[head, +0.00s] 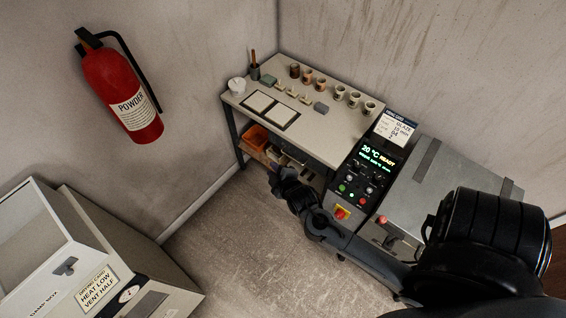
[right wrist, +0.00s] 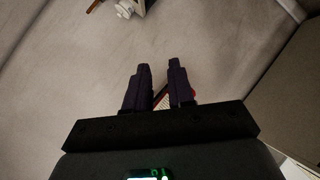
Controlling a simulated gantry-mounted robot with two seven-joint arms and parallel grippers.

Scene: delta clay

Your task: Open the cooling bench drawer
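The cooling bench (head: 323,131) has a pale top and dark legs and stands against the back corner in the head view. Under its top is a dark drawer front (head: 290,153), partly hidden by my right arm; it looks closed, but it is too small to be sure. My right gripper (head: 275,178) is in front of the bench's lower front, seemingly apart from the drawer. In the right wrist view its two fingers (right wrist: 159,67) stand apart with nothing held between them. My left gripper is not in view.
Cups, tiles and small pieces stand on the bench top. An orange bin (head: 256,138) is below it. A control panel (head: 365,180) and grey kiln-like unit (head: 447,183) adjoin on the right. A pale cabinet (head: 95,245) stands front left. The floor between is clear.

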